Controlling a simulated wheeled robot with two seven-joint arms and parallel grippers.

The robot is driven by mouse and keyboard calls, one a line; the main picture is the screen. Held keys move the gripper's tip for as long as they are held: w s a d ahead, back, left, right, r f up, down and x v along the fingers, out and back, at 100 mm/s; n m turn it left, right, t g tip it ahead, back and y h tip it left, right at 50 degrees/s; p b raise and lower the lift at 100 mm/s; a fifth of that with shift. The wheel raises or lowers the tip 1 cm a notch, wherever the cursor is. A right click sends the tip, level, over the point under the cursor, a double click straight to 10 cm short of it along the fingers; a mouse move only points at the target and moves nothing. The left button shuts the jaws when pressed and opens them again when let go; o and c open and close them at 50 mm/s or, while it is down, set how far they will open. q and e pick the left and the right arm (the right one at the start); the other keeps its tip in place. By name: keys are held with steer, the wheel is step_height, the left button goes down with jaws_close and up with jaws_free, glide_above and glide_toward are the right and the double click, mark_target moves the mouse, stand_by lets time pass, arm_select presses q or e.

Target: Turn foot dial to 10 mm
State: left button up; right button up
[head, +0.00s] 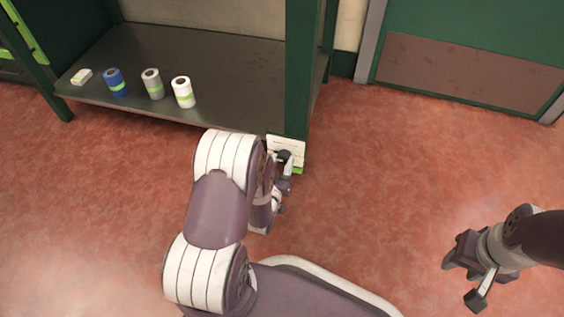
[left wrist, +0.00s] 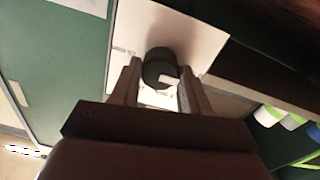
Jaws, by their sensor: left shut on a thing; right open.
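The foot dial (left wrist: 159,66) is a dark round knob on a white plate (left wrist: 190,35) with small print too blurred to read. The plate (head: 281,146) is also in the head view, low on the green post of the shelf unit. My left gripper (left wrist: 155,88) is shut on the dial, a finger on each side of it. In the head view my left gripper (head: 287,170) is at the plate, partly hidden by my own arm. My right gripper (head: 460,262) is open and empty above the floor at the right. The dial's exact setting cannot be read.
The green post (head: 298,75) stands above the plate. The red floor (head: 400,160) to the right is clear.

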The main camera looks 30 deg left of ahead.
arm_select(q)
steer(key=shift+m, duration=0.3)
steer(key=m+p, duration=0.1)
steer(key=m, duration=0.3)
steer(key=shift+m, duration=0.4)
steer(key=m+p, duration=0.1)
steer(key=m, duration=0.5)
steer(key=shift+d+p, duration=0.1)
steer(key=shift+p, duration=0.3)
steer(key=m+p, duration=0.1)
steer(key=m, duration=0.5)
steer(key=shift+m+y, duration=0.3)
steer(key=m, duration=0.5)
steer(key=shift+f+m, duration=0.1)
steer(key=shift+m, duration=0.2)
steer(key=o, duration=1.1)
steer(key=shift+c, duration=0.2)
